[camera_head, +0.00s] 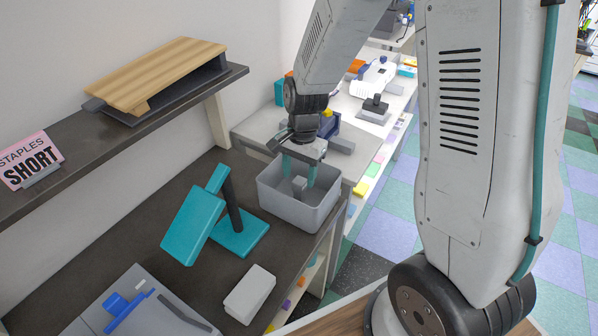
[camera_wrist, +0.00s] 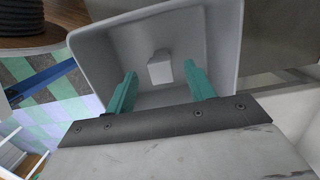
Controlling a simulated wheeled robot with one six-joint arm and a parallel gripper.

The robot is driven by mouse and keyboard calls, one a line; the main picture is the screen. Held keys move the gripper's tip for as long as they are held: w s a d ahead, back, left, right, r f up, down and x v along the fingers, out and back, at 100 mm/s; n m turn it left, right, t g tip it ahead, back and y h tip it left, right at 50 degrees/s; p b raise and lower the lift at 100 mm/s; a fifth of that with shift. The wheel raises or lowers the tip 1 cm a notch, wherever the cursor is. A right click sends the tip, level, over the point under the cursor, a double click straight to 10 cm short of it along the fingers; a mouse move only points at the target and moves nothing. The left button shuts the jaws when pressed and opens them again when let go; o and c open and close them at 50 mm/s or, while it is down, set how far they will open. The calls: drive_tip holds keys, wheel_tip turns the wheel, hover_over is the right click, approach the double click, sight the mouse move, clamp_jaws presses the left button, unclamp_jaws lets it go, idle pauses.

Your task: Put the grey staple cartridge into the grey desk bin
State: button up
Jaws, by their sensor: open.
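The grey desk bin (camera_head: 301,214) stands on the dark counter in the head view, and its open inside fills the upper middle of the wrist view (camera_wrist: 236,50). A small grey block, which looks like the staple cartridge (camera_wrist: 160,68), is inside the bin; it also shows in the head view (camera_head: 299,186). My gripper (camera_head: 298,172) points down into the bin with its teal fingers apart. In the wrist view the gripper (camera_wrist: 160,92) is open and empty, and the block shows beyond the fingertips, apart from both fingers.
A teal stand (camera_head: 238,236) is left of the bin. A light grey box (camera_head: 249,294) lies nearer on the counter, by a grey machine with blue parts (camera_head: 140,308). A shelf (camera_head: 100,135) with a wooden board (camera_head: 158,72) runs along the wall. A white table (camera_head: 345,135) stands behind.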

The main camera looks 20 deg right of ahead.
wheel_tip(320, 180, up, 8)
drive_tip(key=shift+w+d, duration=0.25)
drive_tip(key=shift+d, duration=0.15)
drive_tip(key=shift+f, duration=0.15)
idle(0.4)
drive_tip(key=s+d+r+n+t, duration=0.1)
drive_tip(key=s+r+n, duration=0.4)
drive_tip(key=s, duration=0.6)
drive_tip(key=s+d+r+n+t+h, duration=0.1)
drive_tip(key=s+r+n, duration=0.5)
drive_tip(key=s+r, duration=0.4)
drive_tip(key=shift+s, duration=1)
